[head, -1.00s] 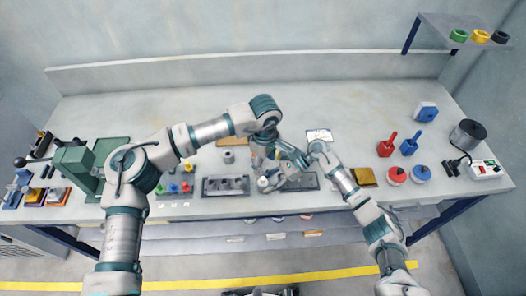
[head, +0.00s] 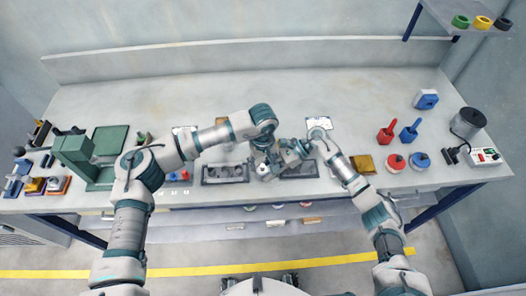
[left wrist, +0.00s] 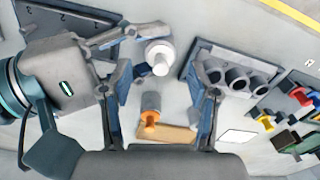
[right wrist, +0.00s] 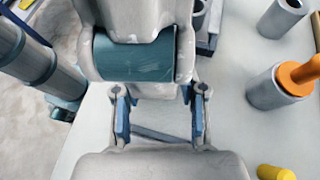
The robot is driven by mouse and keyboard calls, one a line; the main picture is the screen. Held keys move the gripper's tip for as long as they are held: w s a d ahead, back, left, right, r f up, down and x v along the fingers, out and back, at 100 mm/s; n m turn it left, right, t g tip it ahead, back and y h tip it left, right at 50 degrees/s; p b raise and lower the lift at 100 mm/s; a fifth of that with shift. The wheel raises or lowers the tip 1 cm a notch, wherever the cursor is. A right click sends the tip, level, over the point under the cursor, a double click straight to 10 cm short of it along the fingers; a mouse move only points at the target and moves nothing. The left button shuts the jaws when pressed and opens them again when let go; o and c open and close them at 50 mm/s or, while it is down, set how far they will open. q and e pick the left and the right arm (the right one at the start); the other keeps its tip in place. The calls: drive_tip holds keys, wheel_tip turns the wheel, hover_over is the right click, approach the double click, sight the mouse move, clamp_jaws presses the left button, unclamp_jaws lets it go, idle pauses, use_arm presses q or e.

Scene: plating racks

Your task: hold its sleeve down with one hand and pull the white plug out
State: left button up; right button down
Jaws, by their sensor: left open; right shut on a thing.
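The white plug (left wrist: 160,68) stands in a pale sleeve (left wrist: 157,48) in the left wrist view. My right gripper (left wrist: 143,55) comes in from the left there, its fingers at the sleeve; it appears shut on it, though the exact contact is partly hidden. My left gripper (left wrist: 160,108) is open and empty, its fingers spread on either side below the white plug. In the head view my left gripper (head: 262,158) and right gripper (head: 280,160) meet close together above the bench. In the right wrist view my left gripper's body covers the plug.
An orange plug (left wrist: 149,118) in a grey sleeve stands close to my left fingers, near a tan board (left wrist: 168,133). A dark rack (left wrist: 238,75) with several round holes is beside them. Red (head: 386,134) and blue (head: 410,131) handled tools stand at right.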

use_arm(q)
drive_tip(key=shift+f, duration=1.35)
clamp_jaws()
use_arm(e)
drive_tip(key=c, duration=1.2)
unclamp_jaws()
clamp_jaws()
use_arm(q)
drive_tip(key=c, duration=0.6)
unclamp_jaws()
clamp_jaws()
drive_tip(key=shift+d+r+n, duration=0.1)
drive_tip(key=shift+r+n, duration=0.1)
drive_tip(key=shift+n, duration=0.65)
drive_tip(key=shift+r+n, duration=0.2)
drive_tip(key=shift+n, duration=0.65)
use_arm(e)
drive_tip(key=shift+f, duration=0.1)
